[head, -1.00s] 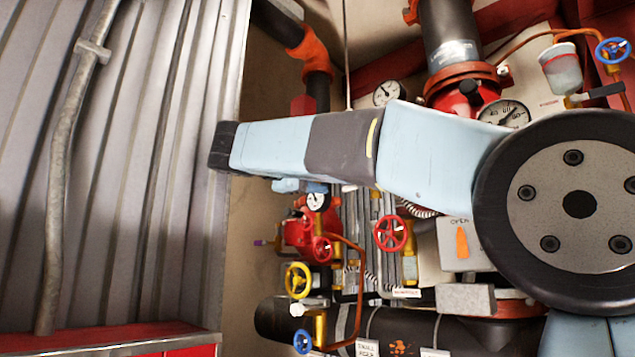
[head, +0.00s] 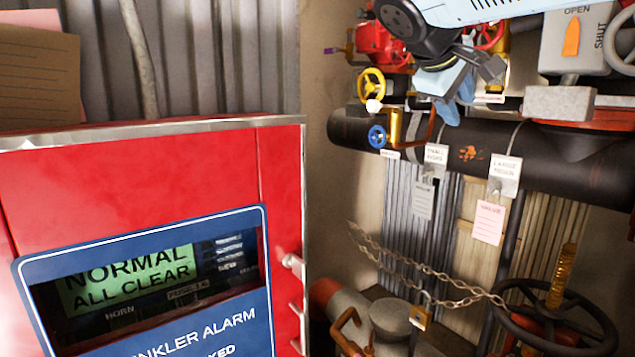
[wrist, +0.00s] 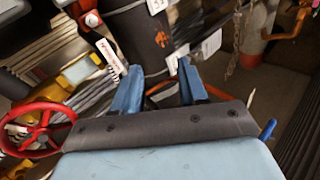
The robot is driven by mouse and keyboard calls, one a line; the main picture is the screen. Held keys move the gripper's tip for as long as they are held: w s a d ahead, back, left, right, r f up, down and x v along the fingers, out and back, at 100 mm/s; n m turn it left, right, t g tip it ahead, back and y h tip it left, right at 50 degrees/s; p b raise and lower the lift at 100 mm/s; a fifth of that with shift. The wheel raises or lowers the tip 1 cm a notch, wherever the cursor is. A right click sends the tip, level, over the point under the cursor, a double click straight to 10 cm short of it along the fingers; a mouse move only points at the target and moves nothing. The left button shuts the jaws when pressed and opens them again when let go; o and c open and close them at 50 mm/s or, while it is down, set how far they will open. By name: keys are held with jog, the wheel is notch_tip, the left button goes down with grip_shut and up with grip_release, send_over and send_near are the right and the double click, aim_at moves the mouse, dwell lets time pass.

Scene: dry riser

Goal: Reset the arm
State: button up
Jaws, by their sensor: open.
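My gripper (wrist: 156,85) shows in the wrist view with its two blue fingers spread apart and nothing between them. Beyond the fingers is the black horizontal pipe (wrist: 137,38). In the head view my arm comes in from the top right, and my gripper (head: 447,110) hangs in front of the black pipe (head: 470,150), close to the hanging tags. Whether it touches the pipe I cannot tell.
A red alarm cabinet (head: 150,175) fills the left. Yellow (head: 372,85) and blue (head: 377,136) handwheels are left of my gripper. Paper tags (head: 505,175) hang from the pipe. A chain (head: 440,278) and padlock (head: 420,317) hang below, beside a large dark handwheel (head: 555,320).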

jog(key=s+f+m+y, duration=0.2)
jog(key=s+f, duration=0.2)
jog(key=f, duration=0.3)
jog(key=s+f+m+g+y, duration=0.1)
jog(key=s+f+m+y, duration=0.1)
jog(key=s+f, duration=0.3)
jog(key=s+f+m+y, duration=0.2)
jog(key=s+f, duration=0.3)
jog(key=f, duration=0.6)
jog(key=shift+f+g+y, duration=0.15)
jog(key=shift+g+y, duration=0.15)
jog(key=shift+y, duration=0.4)
jog(key=shift+s+a, duration=0.1)
